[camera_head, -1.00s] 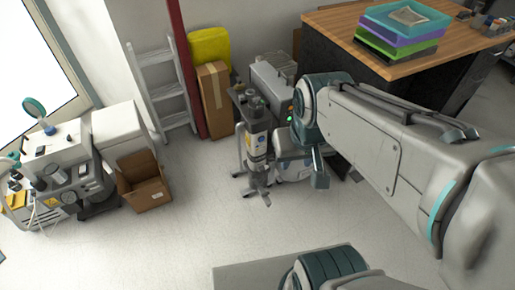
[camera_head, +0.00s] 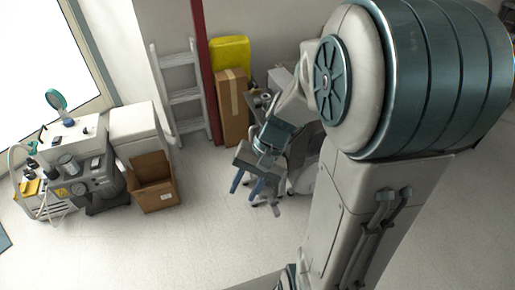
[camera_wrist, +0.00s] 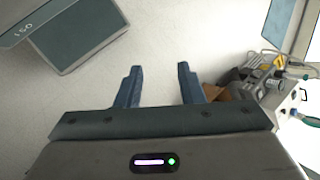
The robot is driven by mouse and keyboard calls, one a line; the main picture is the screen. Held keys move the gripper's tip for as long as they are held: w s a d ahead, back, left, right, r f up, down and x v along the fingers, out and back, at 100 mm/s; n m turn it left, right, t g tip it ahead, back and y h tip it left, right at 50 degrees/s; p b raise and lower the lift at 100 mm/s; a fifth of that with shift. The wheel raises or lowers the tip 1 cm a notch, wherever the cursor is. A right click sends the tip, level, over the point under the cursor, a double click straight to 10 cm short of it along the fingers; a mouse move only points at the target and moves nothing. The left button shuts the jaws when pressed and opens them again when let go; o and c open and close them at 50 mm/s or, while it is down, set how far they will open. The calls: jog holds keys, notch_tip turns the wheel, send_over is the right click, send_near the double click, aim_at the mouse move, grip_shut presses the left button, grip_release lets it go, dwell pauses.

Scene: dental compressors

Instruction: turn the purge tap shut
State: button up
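I cannot make out the purge tap in either view. The compressor equipment (camera_head: 280,77) by the back wall is mostly hidden behind my arm in the head view. My gripper (camera_head: 244,189) hangs in front of it, fingers pointing down, above the floor. In the wrist view my gripper (camera_wrist: 159,70) has its two blue fingers apart with nothing between them, only pale floor beyond. A second grey machine (camera_head: 88,184) with hoses and containers stands at the left, well away from my gripper. It also shows at the right of the wrist view (camera_wrist: 284,98).
An open cardboard box (camera_head: 154,190) lies on the floor beside the left machine. A ladder (camera_head: 181,92), a red post (camera_head: 207,70), a tall carton (camera_head: 233,108) and a yellow case (camera_head: 230,55) stand along the wall. The floor in front is clear.

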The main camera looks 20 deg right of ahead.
jog(key=w+d+f+m+t+y+b, duration=0.4)
jog(key=w+f+m+t+b, duration=0.25)
jog(key=f, duration=0.55)
jog(key=w+d+f+m+t+y+b, duration=0.3)
jog(key=w+f+m+t+y, duration=0.2)
jog(key=w+f+m, duration=0.5)
jog(key=s+d+f+m+t+h+b, duration=0.1)
jog(key=d+f+m+t+h+b, duration=0.15)
jog(key=d+f+m+h, duration=0.4)
jog(key=d+f+m+t+h+b, duration=0.1)
jog(key=d+f+m+t+h, duration=0.25)
jog(key=f, duration=0.65)
jog(key=s+d+f+m+t+h+b, duration=0.1)
jog(key=d+f+m+t+h+b, duration=0.1)
jog(key=d+f+m+h, duration=0.35)
jog(key=w+f+n+y+b, duration=0.1)
jog(key=w+f+b, duration=0.1)
jog(key=w, duration=1.2)
jog(key=shift+a+n+b, duration=0.25)
jog(key=shift+n+b, duration=0.05)
jog(key=shift+b, duration=0.2)
grip_shut()
